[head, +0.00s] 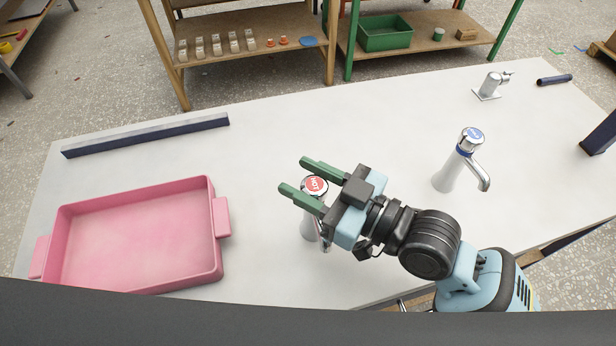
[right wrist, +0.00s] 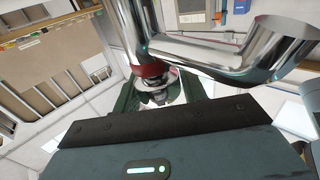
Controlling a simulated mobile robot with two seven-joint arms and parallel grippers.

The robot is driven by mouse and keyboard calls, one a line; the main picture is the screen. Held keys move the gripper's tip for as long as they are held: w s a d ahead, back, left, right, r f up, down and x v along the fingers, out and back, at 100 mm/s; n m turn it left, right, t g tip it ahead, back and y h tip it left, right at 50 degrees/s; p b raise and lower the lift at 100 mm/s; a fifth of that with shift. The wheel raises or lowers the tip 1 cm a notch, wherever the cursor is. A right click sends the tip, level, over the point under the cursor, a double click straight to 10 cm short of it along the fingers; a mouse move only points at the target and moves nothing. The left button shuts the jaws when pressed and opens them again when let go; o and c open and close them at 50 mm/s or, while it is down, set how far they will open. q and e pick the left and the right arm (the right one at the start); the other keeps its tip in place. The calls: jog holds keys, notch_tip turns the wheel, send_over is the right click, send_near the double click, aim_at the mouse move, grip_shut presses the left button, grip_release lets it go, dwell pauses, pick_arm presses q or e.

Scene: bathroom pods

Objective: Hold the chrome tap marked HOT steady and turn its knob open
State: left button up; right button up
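The chrome tap marked HOT (head: 316,186), with a red label on its round top, stands upright on the white counter. My right gripper (head: 294,174) has its two green fingers on either side of the knob, tips past it. The near finger overlaps the knob's lower edge; whether both fingers press on it cannot be told. In the right wrist view the tap's chrome body (right wrist: 130,30), red band and spout (right wrist: 230,55) are close, with the green fingers flanking the knob end. My left gripper is not in view.
A blue-marked chrome tap (head: 450,172) stands to the right, and a smaller chrome fitting (head: 488,87) behind it. A pink tray (head: 218,240) sits at left. A dark bar (head: 150,136) lies at the back left. The counter between tray and HOT tap is clear.

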grip_shut()
jog(key=o, duration=0.5)
grip_release()
jog(key=shift+d, duration=0.15)
jog(key=v, duration=1.1)
jog(key=shift+s+d, duration=0.2)
jog(key=shift+d, duration=0.15)
